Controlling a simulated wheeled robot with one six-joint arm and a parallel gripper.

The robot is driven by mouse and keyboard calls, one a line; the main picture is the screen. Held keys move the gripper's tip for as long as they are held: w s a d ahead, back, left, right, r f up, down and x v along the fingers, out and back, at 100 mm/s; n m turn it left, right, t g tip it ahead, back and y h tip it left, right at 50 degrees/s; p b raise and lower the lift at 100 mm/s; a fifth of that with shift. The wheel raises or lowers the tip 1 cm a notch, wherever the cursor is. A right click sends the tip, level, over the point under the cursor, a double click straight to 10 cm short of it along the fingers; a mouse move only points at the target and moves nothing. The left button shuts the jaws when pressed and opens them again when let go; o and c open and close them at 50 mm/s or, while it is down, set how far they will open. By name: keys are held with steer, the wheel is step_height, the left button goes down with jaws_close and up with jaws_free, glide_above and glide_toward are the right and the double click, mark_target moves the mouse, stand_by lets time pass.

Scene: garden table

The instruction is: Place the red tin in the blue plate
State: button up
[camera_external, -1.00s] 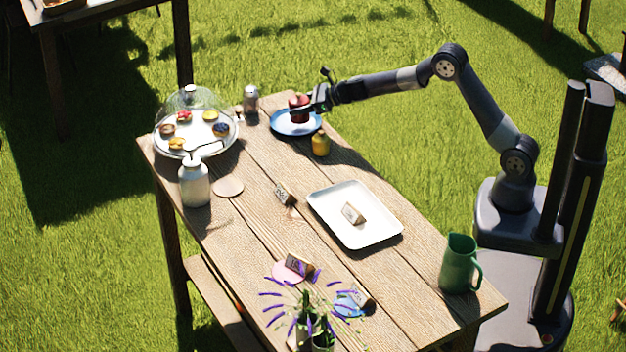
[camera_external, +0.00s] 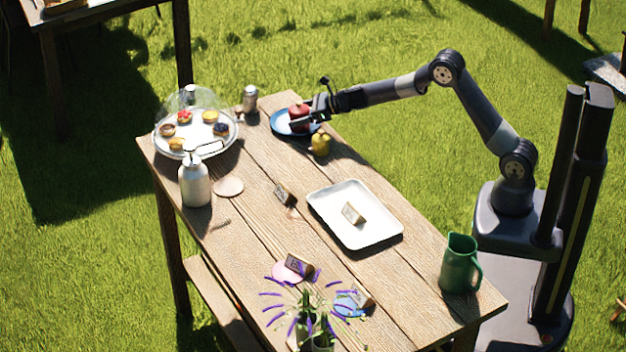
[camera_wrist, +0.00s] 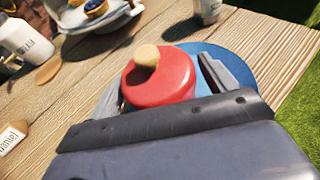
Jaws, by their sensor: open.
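The red tin (camera_external: 299,115) stands on the blue plate (camera_external: 283,127) at the far end of the table. In the wrist view the red tin (camera_wrist: 160,82) has a round tan knob on its lid, and the blue plate (camera_wrist: 240,72) shows around it. My gripper (camera_external: 306,118) is open at the tin, with one finger (camera_wrist: 212,72) beside its right side in the wrist view. The tin's lower part is hidden behind my gripper in the wrist view. I cannot tell whether the fingers touch the tin.
A yellow pot (camera_external: 320,144) stands close to the plate, below my gripper. A silver shaker (camera_external: 250,99) and a glass-domed pastry stand (camera_external: 160,140) are to the left. A white tray (camera_external: 375,232) and a green jug (camera_external: 460,265) stand nearer.

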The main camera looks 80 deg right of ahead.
steer(key=shift+r+p, duration=0.3)
steer(key=shift+s+b, duration=0.3)
steer(key=shift+s, duration=0.1)
steer(key=b+v, duration=0.1)
steer(key=v, duration=1)
